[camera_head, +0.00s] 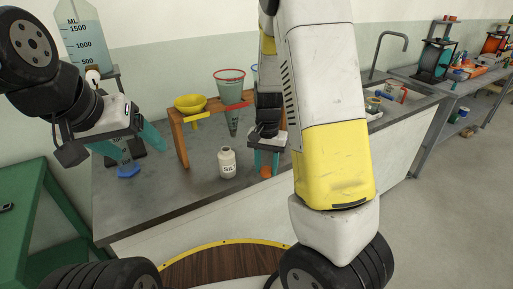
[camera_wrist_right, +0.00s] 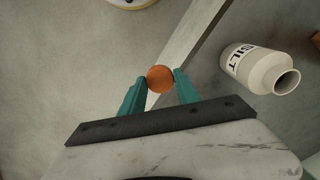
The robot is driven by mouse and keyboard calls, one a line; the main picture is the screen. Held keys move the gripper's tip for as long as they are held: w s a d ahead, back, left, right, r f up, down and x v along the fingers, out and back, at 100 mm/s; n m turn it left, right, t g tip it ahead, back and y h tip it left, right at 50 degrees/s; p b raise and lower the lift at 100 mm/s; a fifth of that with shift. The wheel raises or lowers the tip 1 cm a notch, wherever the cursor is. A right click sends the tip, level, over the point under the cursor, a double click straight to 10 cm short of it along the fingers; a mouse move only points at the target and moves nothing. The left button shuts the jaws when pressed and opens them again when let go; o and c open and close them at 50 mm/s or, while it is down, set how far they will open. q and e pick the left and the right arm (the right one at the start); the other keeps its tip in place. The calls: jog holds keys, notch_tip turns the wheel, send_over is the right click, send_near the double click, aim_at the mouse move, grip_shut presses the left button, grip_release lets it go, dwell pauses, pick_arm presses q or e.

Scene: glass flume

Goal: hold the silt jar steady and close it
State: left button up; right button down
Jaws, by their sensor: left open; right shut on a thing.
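The silt jar (camera_head: 227,163) is a cream bottle with a dark-lettered label, upright on the grey bench. In the right wrist view the jar (camera_wrist_right: 255,66) shows an open, uncovered mouth. My right gripper (camera_head: 266,164) is shut on a round orange cap (camera_wrist_right: 160,79), held between its teal fingertips. The cap (camera_head: 266,171) is right of the jar in the head view, apart from it. My left gripper (camera_head: 132,147) is open and empty, well left of the jar.
A blue base (camera_head: 128,171) is below my left gripper. A large measuring vessel (camera_head: 83,45) is at the back left. Bench in front of the jar is clear.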

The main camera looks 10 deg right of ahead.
jog(key=s+a, duration=0.1)
jog(key=s, duration=0.8)
jog(key=shift+r, duration=0.4)
pick_arm(q)
jog(key=shift+o, duration=0.4)
pick_arm(e)
jog(key=shift+w, duration=0.1)
